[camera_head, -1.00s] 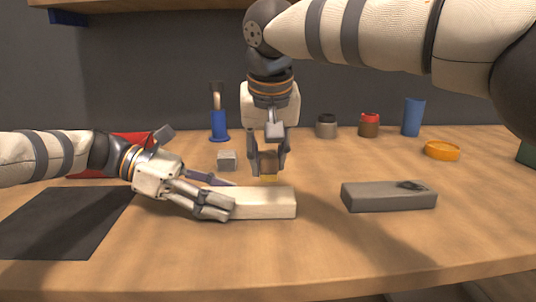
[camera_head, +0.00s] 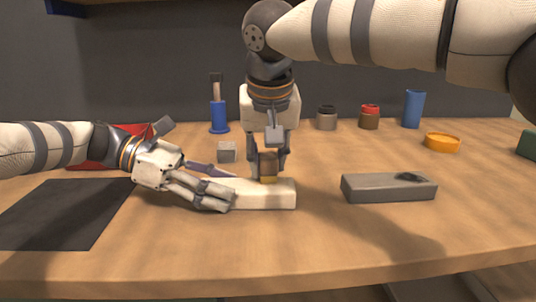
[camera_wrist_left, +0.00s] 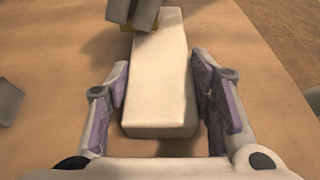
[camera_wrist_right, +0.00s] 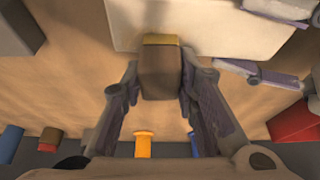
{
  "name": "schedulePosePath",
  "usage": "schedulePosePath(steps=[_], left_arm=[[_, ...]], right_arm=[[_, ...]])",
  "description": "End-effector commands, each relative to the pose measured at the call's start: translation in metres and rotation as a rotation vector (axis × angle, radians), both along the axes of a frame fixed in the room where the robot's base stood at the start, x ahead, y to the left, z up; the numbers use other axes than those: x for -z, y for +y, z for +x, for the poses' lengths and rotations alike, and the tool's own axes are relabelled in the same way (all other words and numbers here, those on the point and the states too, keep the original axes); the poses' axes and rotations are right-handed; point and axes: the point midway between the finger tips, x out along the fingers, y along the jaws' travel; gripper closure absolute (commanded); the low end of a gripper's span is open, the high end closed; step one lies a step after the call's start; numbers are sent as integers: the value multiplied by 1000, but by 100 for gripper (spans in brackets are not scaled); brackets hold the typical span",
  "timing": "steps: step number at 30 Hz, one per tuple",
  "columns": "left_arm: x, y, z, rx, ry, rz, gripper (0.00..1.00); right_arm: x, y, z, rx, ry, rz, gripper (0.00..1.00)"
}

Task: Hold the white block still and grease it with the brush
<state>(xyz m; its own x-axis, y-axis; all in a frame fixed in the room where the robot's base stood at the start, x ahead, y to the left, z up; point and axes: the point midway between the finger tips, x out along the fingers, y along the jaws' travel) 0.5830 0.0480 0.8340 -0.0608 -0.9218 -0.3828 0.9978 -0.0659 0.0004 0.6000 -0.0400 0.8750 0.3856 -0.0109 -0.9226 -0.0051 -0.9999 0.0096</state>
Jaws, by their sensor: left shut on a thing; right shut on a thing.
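The white block (camera_head: 265,196) lies flat on the wooden table. My left gripper (camera_head: 222,194) is shut on its left end, with a finger along each long side; in the left wrist view the block (camera_wrist_left: 160,85) sits between the fingers. My right gripper (camera_head: 268,168) points down above the block and is shut on the brush (camera_head: 267,164), which has a brown body. The brush's yellowish bristle end (camera_wrist_right: 160,40) is at the block's top near its back edge. Whether it touches I cannot tell for sure.
A grey block (camera_head: 388,188) lies to the right. A small grey cube (camera_head: 226,152) and a blue stand (camera_head: 219,118) are behind. An orange dish (camera_head: 442,142), two jars (camera_head: 327,118) (camera_head: 369,118) and a blue cup (camera_head: 413,110) stand back right. A dark mat (camera_head: 65,213) lies left.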

Motion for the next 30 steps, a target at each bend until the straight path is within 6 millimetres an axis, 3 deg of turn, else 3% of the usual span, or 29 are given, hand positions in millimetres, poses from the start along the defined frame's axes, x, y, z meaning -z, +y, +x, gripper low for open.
schedulePosePath(steps=[19,23,30], left_arm=[[1,0,0,-1,0,1,78],[1,0,0,-1,0,1,78],[0,0,0,0,0,1,78]], right_arm=[[0,3,-53,-1,-2,-1,95],[2,3,-53,1,-1,1,95],[3,2,-29,2,0,0,95]])
